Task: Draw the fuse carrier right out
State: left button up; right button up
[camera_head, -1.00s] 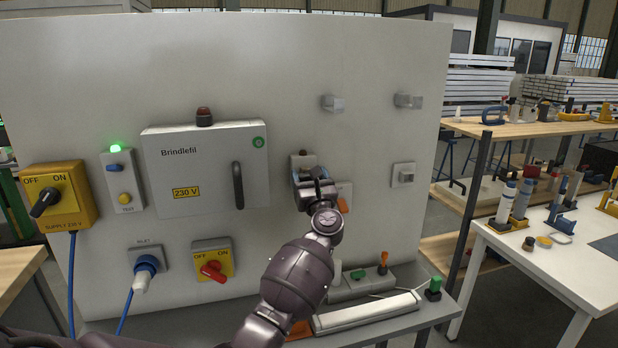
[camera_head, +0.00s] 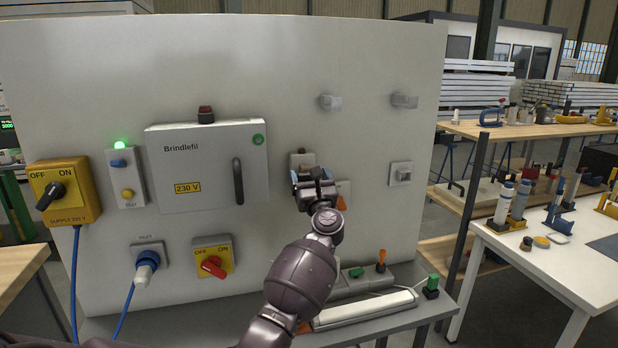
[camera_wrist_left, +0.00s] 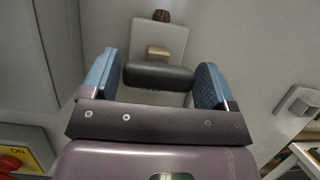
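The fuse carrier (camera_wrist_left: 158,77) shows in the left wrist view as a dark, rounded horizontal bar in front of a light grey base (camera_wrist_left: 172,37). A small tan block sits just above the bar. In the head view the top of the base (camera_head: 302,160) shows above my gripper, which hides the carrier. My left gripper (camera_head: 311,177) is at the panel. Its two blue-padded fingers stand wide apart, one beside each end of the bar, with what looks like a narrow gap; contact is not clear. My right gripper is in neither view.
The Brindlefil cabinet (camera_head: 208,165) with its dark handle is left of my gripper. A red rotary switch (camera_head: 213,267) is lower left. A grey shelf (camera_head: 400,322) with a white bar (camera_head: 362,309) lies below my arm. Small grey fittings (camera_head: 401,174) are on the right.

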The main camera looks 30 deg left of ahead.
pick_arm(q)
jog(key=shift+o, duration=1)
jog(key=shift+s+r, duration=0.1)
jog(key=shift+r, duration=0.05)
jog(key=b+v, duration=0.2)
jog(key=v, duration=0.8)
jog(key=shift+s+d+f, duration=0.2)
jog(key=shift+d, duration=0.05)
